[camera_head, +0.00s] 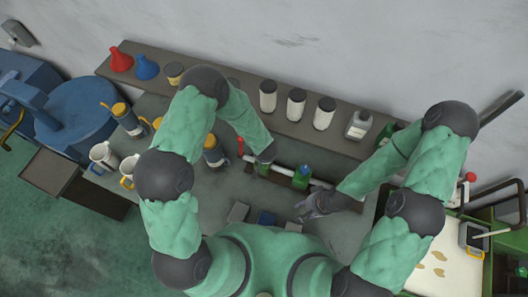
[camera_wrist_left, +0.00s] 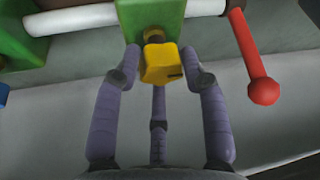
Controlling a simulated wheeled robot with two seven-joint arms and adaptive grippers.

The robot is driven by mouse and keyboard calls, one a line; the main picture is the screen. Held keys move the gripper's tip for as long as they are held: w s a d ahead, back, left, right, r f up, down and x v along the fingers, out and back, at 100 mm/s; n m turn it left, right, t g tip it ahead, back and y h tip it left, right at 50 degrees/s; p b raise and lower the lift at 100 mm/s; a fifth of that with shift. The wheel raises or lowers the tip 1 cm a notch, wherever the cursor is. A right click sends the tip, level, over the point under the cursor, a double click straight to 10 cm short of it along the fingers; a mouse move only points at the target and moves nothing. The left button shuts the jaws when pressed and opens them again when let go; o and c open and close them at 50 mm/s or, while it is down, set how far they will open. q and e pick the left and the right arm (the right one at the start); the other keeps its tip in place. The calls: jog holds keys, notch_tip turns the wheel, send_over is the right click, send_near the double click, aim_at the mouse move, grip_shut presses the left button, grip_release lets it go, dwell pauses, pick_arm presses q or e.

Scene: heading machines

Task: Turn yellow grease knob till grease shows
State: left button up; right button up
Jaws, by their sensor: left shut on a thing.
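In the left wrist view, the yellow grease knob (camera_wrist_left: 161,65) sits on the front of a green block (camera_wrist_left: 150,15), with a small brownish stub between them. A dark mark shows on the knob's right side. My left gripper (camera_wrist_left: 160,75) has its fingers around the knob and is shut on it. In the head view, my left gripper is largely hidden by its own arm near the white bar, and the knob cannot be seen. My right gripper (camera_head: 316,205) hangs over the bench to the right, apart from the knob; its finger opening is too small to judge.
A white bar (camera_head: 284,171) carries green blocks (camera_head: 301,177). A red lever (camera_wrist_left: 252,55) stands close right of the knob. A back shelf (camera_head: 215,83) holds jars and funnels. Mugs (camera_head: 103,155) stand at left, and a stained tray (camera_head: 445,262) is at right.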

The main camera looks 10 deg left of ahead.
pick_arm(q)
jog(key=n+p, duration=0.1)
jog(key=n, duration=0.1)
jog(key=w+n+y, duration=0.1)
jog(key=shift+r+n+p, duration=0.35)
jog(key=shift+r+n, duration=0.05)
jog(key=shift+f+n+g+y, duration=0.1)
jog(key=shift+n+g+y, duration=0.6)
jog(key=shift+n, duration=1.3)
jog(key=o, duration=1.1)
jog(key=shift+s, duration=0.1)
jog(key=shift+s+a+f, duration=0.15)
jog(key=shift+a, duration=0.05)
